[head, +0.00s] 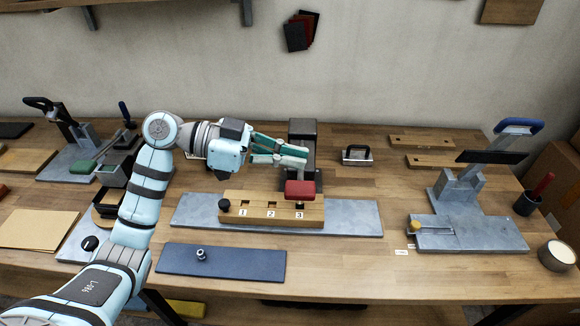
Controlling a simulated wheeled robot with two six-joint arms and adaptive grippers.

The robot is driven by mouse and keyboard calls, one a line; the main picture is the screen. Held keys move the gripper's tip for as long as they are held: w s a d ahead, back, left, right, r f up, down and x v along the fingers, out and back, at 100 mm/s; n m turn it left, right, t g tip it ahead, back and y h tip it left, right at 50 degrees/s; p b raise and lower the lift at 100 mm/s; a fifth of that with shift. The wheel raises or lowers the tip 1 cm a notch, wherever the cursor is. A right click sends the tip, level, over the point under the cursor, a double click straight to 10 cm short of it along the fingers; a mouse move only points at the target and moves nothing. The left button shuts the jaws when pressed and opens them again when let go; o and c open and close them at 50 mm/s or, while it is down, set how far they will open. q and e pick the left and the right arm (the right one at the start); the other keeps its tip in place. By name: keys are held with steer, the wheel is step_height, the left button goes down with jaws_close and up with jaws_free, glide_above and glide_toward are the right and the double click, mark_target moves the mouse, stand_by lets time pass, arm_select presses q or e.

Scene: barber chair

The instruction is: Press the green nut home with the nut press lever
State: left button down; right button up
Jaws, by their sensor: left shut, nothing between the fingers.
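A dark press column (303,132) stands at the back middle of the bench. A red block-shaped grip (300,189) shows in front of it, over the right end of a wooden fixture (250,222) numbered 1, 2 and 3. I take this for the nut press lever, but its arm is mostly hidden. My left gripper (300,159) is shut and empty, reaching from the left in front of the column, above and behind the red grip. I cannot tell whether it touches the press. I make out no green nut. My right gripper is out of view.
The fixture sits on a grey plate (355,220). A dark blue mat (245,262) with a small metal part (201,254) lies in front. Bare wood lies right of the mat.

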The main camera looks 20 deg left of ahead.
mark_target(289, 200)
arm_select(q)
step_height(289, 200, down, 3)
steer(key=shift+r, duration=0.1)
steer(key=shift+s+a+f, duration=0.1)
steer(key=shift+a+f, duration=0.1)
steer(key=shift+f, duration=0.4)
steer(key=shift+d+f, duration=0.1)
steer(key=f+b, duration=0.2)
steer(key=b, duration=0.1)
steer(key=s+f+m+b, duration=0.1)
steer(key=b, duration=0.2)
steer(key=f+m+t+b, duration=0.1)
steer(key=f+b, duration=0.1)
steer(key=b, duration=0.1)
steer(key=shift+s+d+f, duration=0.15)
steer(key=shift+s+f, duration=0.2)
